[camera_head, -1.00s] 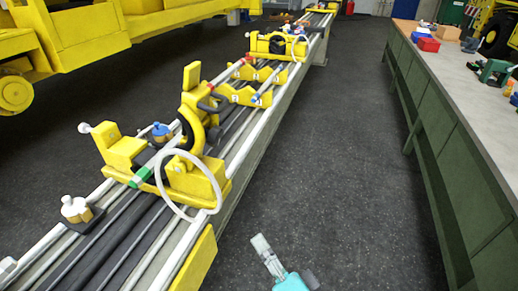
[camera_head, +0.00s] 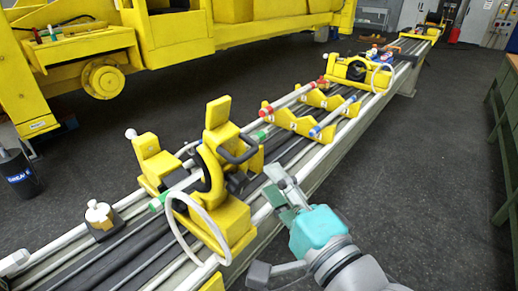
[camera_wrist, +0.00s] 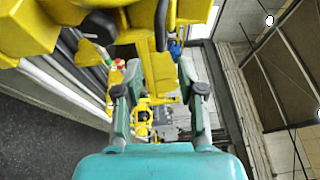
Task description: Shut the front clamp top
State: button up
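The near yellow clamp (camera_head: 229,218) sits on the rails of the boom, with a black curved jaw and a white hose looping at its front. Its top (camera_head: 217,112), a yellow block with a black handle (camera_head: 240,150), stands raised, not lying across the clamp. My gripper (camera_head: 283,190) is just right of the clamp in the head view, apart from the top as far as I can tell. In the wrist view my gripper (camera_wrist: 160,92) has its two fingers spread with nothing held between them. Yellow clamp parts (camera_wrist: 60,25) fill the upper left there.
A second yellow clamp (camera_head: 350,72) stands farther along the rails, past yellow notched supports (camera_head: 292,122). A white-topped part (camera_head: 100,215) is at the near left. A yellow machine (camera_head: 180,45) stands behind. A green bench (camera_head: 500,150) is at right; dark floor between is free.

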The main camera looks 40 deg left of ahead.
aim_at(251, 156)
jog(key=x, duration=0.9)
jog(key=shift+w+a, duration=0.1)
jog(key=shift+a, duration=0.15)
grip_shut()
